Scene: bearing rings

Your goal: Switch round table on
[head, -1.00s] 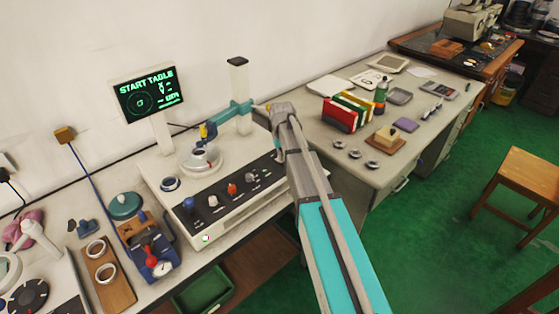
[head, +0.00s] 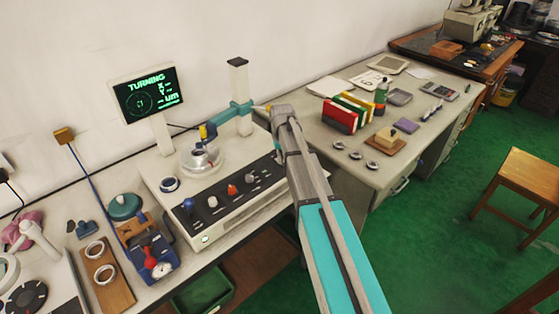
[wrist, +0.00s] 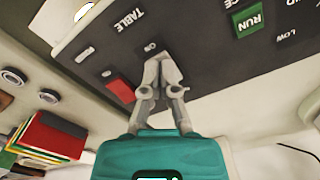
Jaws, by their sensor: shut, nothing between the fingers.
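The round table (head: 201,158) is on the bench instrument (head: 234,210), with a ring on it; it looks blurred in the head view. The monitor (head: 149,91) behind reads "TURNING". In the wrist view my gripper (wrist: 158,58) is shut and empty, its fingertips at the dark control panel (wrist: 195,55) just by the "TABLE" label. A red switch part (wrist: 121,90) lies just left of the fingers. A green "RUN" button (wrist: 248,22) is to the right. In the head view my arm hides the gripper and the panel's right end. Whether the fingertips touch the panel I cannot tell.
A teal arm on a column (head: 240,95) stands behind the round table. Coloured binders (head: 342,116) and several small rings lie on the right desk. A green bin (head: 203,291) is below.

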